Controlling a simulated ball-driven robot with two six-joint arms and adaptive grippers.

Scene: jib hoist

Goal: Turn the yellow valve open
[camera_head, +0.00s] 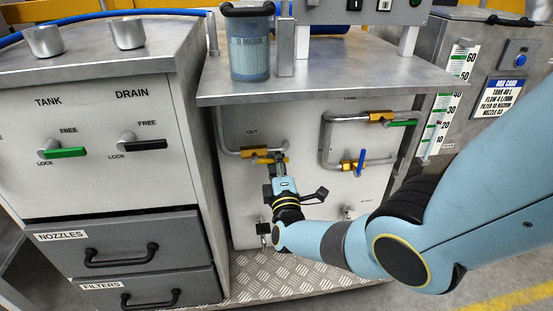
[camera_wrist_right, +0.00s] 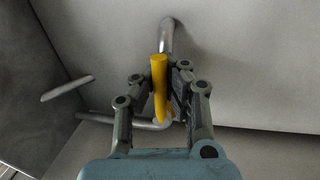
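The yellow valve's handle (camera_wrist_right: 159,88) stands between the two fingers of my right gripper (camera_wrist_right: 160,92) in the right wrist view. The fingers are close in on both sides of it and appear shut on it. In the head view, my right gripper (camera_head: 279,162) reaches up to the brass valve (camera_head: 263,152) under the OUT label on the cabinet front (camera_head: 238,190). The gripper hides much of the handle there. My left gripper is not in view.
A green-handled valve (camera_head: 402,123) and a blue-handled valve (camera_head: 361,161) sit on pipes to the right. The TANK lever (camera_head: 66,153) and DRAIN lever (camera_head: 148,144) are on the left cabinet. A blue canister (camera_head: 249,50) stands on the counter (camera_head: 330,80) above.

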